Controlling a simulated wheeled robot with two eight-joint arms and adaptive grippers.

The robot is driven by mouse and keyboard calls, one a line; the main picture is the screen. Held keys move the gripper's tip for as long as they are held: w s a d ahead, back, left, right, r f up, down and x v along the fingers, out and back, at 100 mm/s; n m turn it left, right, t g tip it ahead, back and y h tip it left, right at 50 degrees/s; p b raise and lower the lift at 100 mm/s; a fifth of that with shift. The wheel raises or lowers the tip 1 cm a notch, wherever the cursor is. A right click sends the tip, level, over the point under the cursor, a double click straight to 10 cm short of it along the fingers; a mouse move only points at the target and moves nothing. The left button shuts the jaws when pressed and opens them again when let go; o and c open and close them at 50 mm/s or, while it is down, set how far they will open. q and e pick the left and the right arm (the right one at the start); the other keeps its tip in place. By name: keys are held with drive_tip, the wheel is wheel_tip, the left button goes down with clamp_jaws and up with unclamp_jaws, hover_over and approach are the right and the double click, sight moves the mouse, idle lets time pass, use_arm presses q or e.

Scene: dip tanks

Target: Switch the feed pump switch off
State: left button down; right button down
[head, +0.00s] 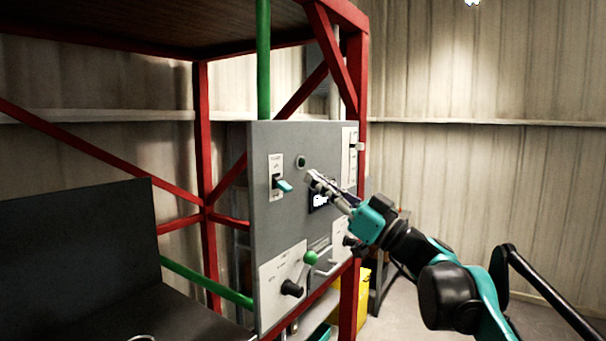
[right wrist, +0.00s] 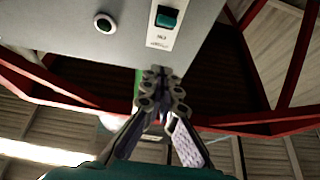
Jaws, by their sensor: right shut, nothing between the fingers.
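The switch (head: 284,186) has a teal lever on a white labelled plate (head: 276,163), on the upper left of the grey panel (head: 262,225). In the head view the lever sticks out toward the lower right. I cannot read the label well enough to name it. The switch also shows at the top of the right wrist view (right wrist: 166,17). My right gripper (head: 312,180) is shut and empty, to the right of the switch in the head view and apart from it. Its closed fingertips also show in the wrist view (right wrist: 161,85). My left gripper is not in view.
A round dark lamp or button (head: 301,162) sits beside the switch. Red frame posts (head: 205,150) surround the panel.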

drive_tip(key=s+d+f+b, duration=0.1)
drive_tip(key=s+d+f, duration=0.1)
drive_tip(key=d+f, duration=0.1)
drive_tip(key=shift+d+f, duration=0.35)
drive_tip(key=shift+f, duration=0.45)
drive_tip(key=shift+w, duration=0.1)
drive_tip(key=s+a+f+m+g+h+b, duration=0.25)
drive_tip(key=s+f+b, duration=0.2)
drive_tip(key=f, duration=0.95)
drive_tip(key=s+a+f+m+g+h+b, duration=0.1)
drive_tip(key=s+a+f+h+b, duration=0.3)
drive_tip(key=f, duration=0.9)
drive_tip(key=s+d+f+m+g+h+b, duration=0.15)
drive_tip(key=f+b, duration=0.45)
drive_tip(key=f, duration=0.8)
drive_tip(key=s+d+f+m+h+b, duration=0.2)
drive_tip(key=s+d+f+h+b, duration=0.1)
drive_tip(key=f, duration=0.9)
drive_tip(key=s+d+f+m+g+h+b, duration=0.1)
drive_tip(key=s+d+f+h+b, duration=0.3)
drive_tip(key=f, duration=0.9)
drive_tip(key=s+d+f+m+h+b, duration=0.3)
drive_tip(key=s+d+f+b, duration=0.3)
drive_tip(key=f, duration=0.7)
drive_tip(key=shift+s+d+g+h+b, duration=0.15)
drive_tip(key=shift+d+g+h+b, duration=0.25)
drive_tip(key=shift+b, duration=0.6)
